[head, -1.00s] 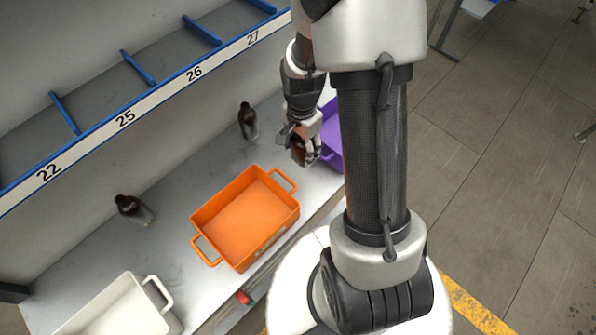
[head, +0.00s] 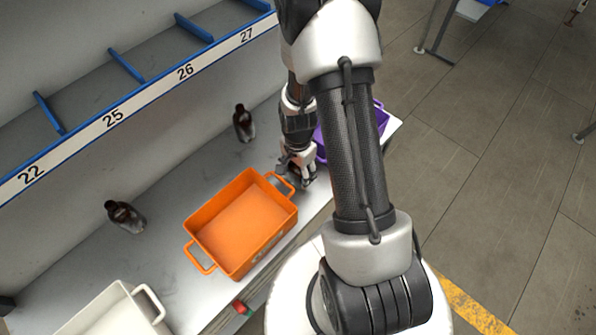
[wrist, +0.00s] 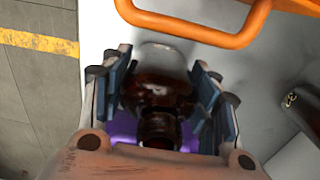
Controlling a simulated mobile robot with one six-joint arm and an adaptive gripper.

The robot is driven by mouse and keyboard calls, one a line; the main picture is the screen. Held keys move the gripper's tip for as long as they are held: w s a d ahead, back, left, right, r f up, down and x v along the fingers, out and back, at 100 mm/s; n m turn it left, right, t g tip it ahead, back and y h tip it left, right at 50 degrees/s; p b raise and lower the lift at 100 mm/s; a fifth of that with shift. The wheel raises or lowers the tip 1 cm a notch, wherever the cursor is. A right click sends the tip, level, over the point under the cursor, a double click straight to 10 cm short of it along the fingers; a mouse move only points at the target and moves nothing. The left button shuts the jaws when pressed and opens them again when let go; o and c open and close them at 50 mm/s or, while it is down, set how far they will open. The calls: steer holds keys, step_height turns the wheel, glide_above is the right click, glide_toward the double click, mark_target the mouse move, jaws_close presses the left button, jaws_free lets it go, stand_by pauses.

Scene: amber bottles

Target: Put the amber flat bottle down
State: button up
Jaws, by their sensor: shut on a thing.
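The amber flat bottle (wrist: 158,88) is between the fingers of my gripper (wrist: 165,95) in the wrist view, its neck towards the palm and its far end over the pale bench top. My gripper (head: 298,172) is shut on it. In the head view the gripper is low over the bench, between the orange crate and the purple crate, and largely hides the bottle. I cannot tell whether the bottle touches the bench.
The orange crate (head: 190,228) is just left of my gripper; its handle (wrist: 195,35) is close in the wrist view. The purple crate (head: 380,122) is partly behind my arm. A white crate (head: 75,322) is front left.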

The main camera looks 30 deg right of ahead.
steer(key=shift+f, duration=0.25)
steer(key=o, duration=1.1)
steer(key=shift+r, duration=0.1)
steer(key=shift+r, duration=0.1)
